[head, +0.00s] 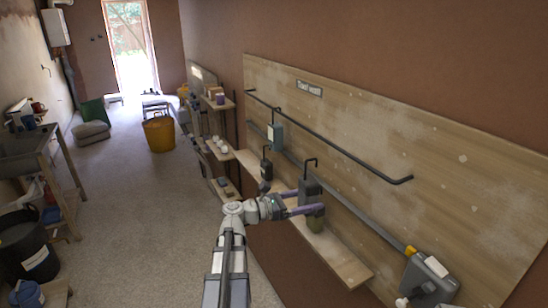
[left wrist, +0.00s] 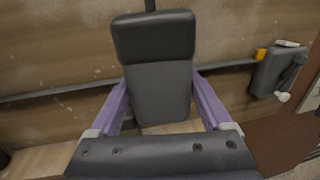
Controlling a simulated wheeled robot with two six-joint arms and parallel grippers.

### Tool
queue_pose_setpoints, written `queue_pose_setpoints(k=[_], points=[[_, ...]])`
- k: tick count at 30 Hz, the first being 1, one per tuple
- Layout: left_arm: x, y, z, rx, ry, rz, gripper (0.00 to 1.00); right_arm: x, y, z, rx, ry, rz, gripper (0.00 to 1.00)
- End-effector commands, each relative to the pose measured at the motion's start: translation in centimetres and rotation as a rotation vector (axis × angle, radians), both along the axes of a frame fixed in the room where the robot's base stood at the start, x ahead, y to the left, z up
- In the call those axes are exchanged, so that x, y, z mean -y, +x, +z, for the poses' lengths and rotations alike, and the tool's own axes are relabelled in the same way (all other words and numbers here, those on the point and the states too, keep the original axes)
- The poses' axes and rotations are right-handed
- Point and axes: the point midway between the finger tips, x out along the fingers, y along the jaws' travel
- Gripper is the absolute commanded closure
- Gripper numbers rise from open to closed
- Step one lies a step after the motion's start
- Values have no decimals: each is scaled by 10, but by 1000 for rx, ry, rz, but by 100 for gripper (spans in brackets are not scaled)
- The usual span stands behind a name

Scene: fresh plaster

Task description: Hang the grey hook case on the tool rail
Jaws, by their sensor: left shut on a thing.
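The grey hook case (head: 309,188) is a dark grey box with a black hook on top. My left gripper (head: 306,202) is shut on it, with purple fingers on either side. In the left wrist view the case (left wrist: 158,85) stands roughly upright between the fingers (left wrist: 160,105), with a piece of its stem above. The tool rail (head: 340,137) is a dark bar along the wooden wall board. In the head view the case's hook shows below the rail line, apart from it. My right gripper is not in view.
A blue-grey case (head: 276,138) hangs at the rail's left part, with a dark hooked case (head: 266,172) lower down. The rail's right part is free.

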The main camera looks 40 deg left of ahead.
Motion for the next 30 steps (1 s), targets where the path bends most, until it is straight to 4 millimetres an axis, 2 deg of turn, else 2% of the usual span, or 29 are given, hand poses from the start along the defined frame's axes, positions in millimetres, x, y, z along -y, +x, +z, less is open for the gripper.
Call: queue_pose_setpoints(k=[1,3,6,10,14,20,30], points=[[-26,-4,22,1,-1,37,86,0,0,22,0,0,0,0],[-50,-11,33,1,-1,76,86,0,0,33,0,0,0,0],[-77,-20,44,1,-1,117,86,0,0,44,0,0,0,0],[-98,-28,52,1,-1,151,86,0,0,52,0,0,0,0],[-105,-31,54,1,-1,163,86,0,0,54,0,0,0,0],[-105,-30,53,1,-1,163,86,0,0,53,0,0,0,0],[-97,-10,53,1,-1,162,86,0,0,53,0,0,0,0]])
